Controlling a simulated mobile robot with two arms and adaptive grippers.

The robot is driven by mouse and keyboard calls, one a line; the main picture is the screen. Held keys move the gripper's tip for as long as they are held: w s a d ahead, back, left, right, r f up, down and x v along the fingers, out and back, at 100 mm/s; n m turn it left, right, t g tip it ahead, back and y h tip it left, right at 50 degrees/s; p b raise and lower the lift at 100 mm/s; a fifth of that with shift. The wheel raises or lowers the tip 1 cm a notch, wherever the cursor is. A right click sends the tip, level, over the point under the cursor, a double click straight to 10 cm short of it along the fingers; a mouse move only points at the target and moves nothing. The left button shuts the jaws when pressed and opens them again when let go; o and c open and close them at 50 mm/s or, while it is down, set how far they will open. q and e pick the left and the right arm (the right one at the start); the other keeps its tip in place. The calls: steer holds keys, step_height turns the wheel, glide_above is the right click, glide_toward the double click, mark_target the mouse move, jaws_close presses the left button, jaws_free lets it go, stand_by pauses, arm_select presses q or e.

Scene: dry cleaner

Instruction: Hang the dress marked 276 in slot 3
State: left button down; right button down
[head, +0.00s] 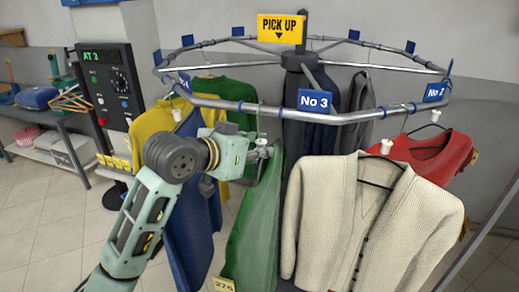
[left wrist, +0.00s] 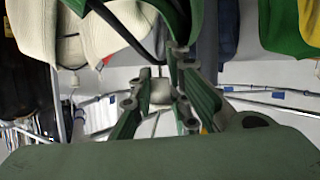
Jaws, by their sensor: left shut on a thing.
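A green dress (head: 256,225) with a yellow tag reading 276 (head: 223,284) hangs from a hanger in my left gripper (head: 263,150). The left gripper is shut on the hanger's pale grip block, which also shows between the fingers in the left wrist view (left wrist: 160,92). The hanger's hook rises close under the front rail (head: 260,108), left of the blue No 3 sign (head: 314,101). I cannot tell whether the hook touches the rail. The gripper hides part of the hanger. My right gripper is not in view.
A cream cardigan (head: 330,205) hangs right of the dress, with a red garment (head: 430,150) beyond it. Blue (head: 190,220) and yellow garments (head: 160,125) hang left, behind my arm. The control box (head: 108,85) reads AT 3. A yellow PICK UP sign (head: 281,28) tops the carousel.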

arm_select(q)
steer(key=shift+f, duration=0.15)
stand_by(0.5)
steer(key=c, duration=1.6)
jaws_free()
steer(key=shift+f, duration=0.1)
steer(key=shift+s+a, duration=0.1)
steer(key=v, duration=1.2)
